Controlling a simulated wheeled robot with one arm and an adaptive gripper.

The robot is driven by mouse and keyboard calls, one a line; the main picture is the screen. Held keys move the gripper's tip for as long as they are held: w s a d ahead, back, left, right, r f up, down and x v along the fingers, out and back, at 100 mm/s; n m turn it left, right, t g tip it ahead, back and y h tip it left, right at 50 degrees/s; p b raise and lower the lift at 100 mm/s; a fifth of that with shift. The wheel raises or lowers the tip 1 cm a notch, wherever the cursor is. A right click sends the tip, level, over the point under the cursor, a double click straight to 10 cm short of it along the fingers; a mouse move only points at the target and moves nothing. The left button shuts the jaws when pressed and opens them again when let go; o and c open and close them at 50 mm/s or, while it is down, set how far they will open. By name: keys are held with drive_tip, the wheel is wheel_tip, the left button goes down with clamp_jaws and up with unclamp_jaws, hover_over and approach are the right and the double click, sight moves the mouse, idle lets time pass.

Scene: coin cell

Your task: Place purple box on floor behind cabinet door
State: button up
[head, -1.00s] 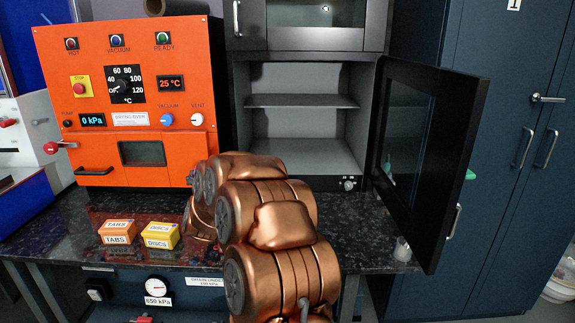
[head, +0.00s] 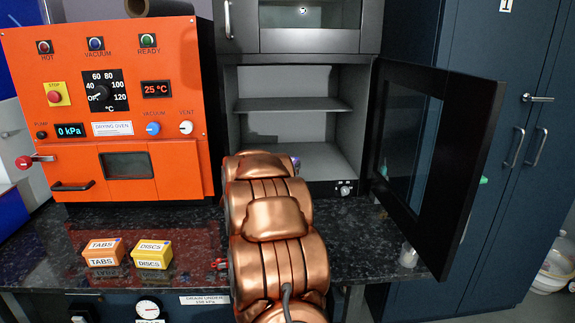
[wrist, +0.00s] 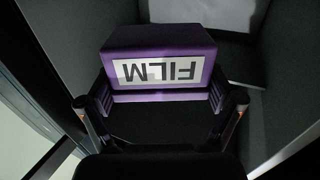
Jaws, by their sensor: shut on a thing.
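The purple box (wrist: 160,42) fills the upper middle of the wrist view, with its FILM label upside down there. My gripper (wrist: 160,100) is shut on it, one finger at each side. In the head view my copper arm reaches to the cabinet opening and hides the gripper; a small purple patch (head: 296,161) shows beside the arm. The black cabinet door (head: 432,160) stands open to the right. The cabinet floor (head: 325,166) is grey and partly hidden by my arm. Grey walls surround the box in the wrist view. I cannot tell whether the box touches the floor.
A shelf (head: 292,105) crosses the cabinet above its floor. The orange drying oven (head: 110,110) stands left of the cabinet. The orange TABS box (head: 103,253) and yellow DISCS box (head: 152,254) sit on the dark counter (head: 190,235). A clear cup (head: 408,256) stands by the door.

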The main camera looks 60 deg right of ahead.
drive_tip(key=w+d, duration=0.2)
drive_tip(key=d, duration=0.1)
drive_tip(key=w+d, duration=0.1)
drive_tip(key=d, duration=0.2)
drive_tip(key=w+d+f, duration=0.1)
drive_tip(key=w+d, duration=0.1)
drive_tip(key=d, duration=0.2)
drive_tip(key=shift+w+d+p, duration=0.1)
drive_tip(key=shift+w+p, duration=0.2)
drive_tip(key=shift+w, duration=0.05)
drive_tip(key=shift+f, duration=1.75)
drive_tip(key=shift+f, duration=0.2)
drive_tip(key=o, duration=0.9)
drive_tip(key=shift+r, duration=0.15)
drive_tip(key=shift+a, duration=0.2)
drive_tip(key=shift+b+v, duration=0.4)
drive_tip(key=shift+v, duration=5.5)
